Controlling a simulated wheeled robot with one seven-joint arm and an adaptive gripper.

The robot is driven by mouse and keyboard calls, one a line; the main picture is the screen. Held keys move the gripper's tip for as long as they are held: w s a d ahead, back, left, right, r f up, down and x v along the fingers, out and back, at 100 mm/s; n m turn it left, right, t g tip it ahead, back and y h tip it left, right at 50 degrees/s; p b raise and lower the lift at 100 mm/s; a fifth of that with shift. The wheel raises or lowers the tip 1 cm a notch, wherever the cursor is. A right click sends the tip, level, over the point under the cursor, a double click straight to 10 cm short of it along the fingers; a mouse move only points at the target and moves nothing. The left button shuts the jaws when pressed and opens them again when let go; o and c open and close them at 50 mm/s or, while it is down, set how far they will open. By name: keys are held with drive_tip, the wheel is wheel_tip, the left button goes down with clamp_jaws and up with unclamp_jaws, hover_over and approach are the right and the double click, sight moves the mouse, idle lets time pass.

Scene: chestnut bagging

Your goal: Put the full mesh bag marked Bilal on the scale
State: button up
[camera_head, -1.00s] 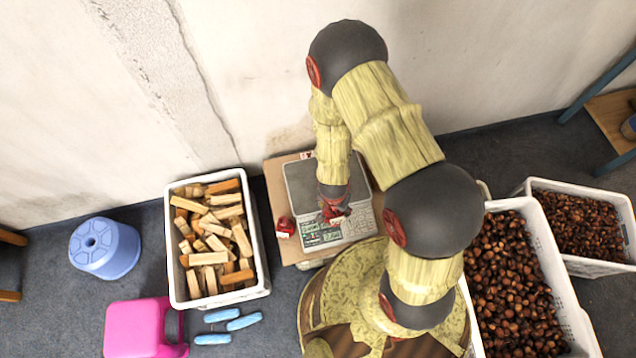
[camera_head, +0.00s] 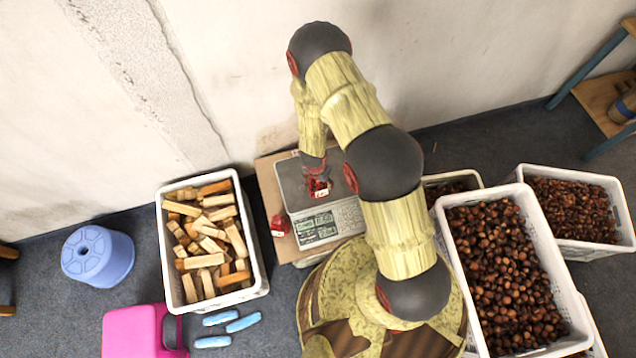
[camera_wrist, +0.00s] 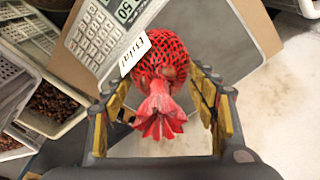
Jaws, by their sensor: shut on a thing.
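The red mesh bag marked Bilal (camera_wrist: 162,55) hangs between my fingers in the wrist view, its white name tag on the left and its gathered red end toward the camera. My gripper (camera_wrist: 160,82) is shut on it. In the head view the bag (camera_head: 318,188) and my gripper (camera_head: 314,176) are over the front part of the scale's grey plate (camera_head: 290,180), behind the keypad and display. The scale's keys (camera_wrist: 97,35) also show in the wrist view. I cannot tell whether the bag touches the plate. My arm hides the plate's right part.
Another red bag (camera_head: 279,224) with a white tag sits on the board (camera_head: 266,180) left of the scale. A crate of wood blocks (camera_head: 163,250) stands further left. Crates of chestnuts (camera_head: 540,215) stand right. The wall (camera_head: 240,110) is close behind.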

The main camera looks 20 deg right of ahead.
sight(318, 183)
drive_tip(key=shift+w+f, duration=0.85)
drive_tip(key=shift+f, duration=0.3)
drive_tip(key=shift+f+b, duration=1)
drive_tip(key=shift+f, duration=0.35)
drive_tip(key=shift+f, duration=0.15)
drive_tip(key=o, duration=1.5)
drive_tip(key=shift+c, duration=0.2)
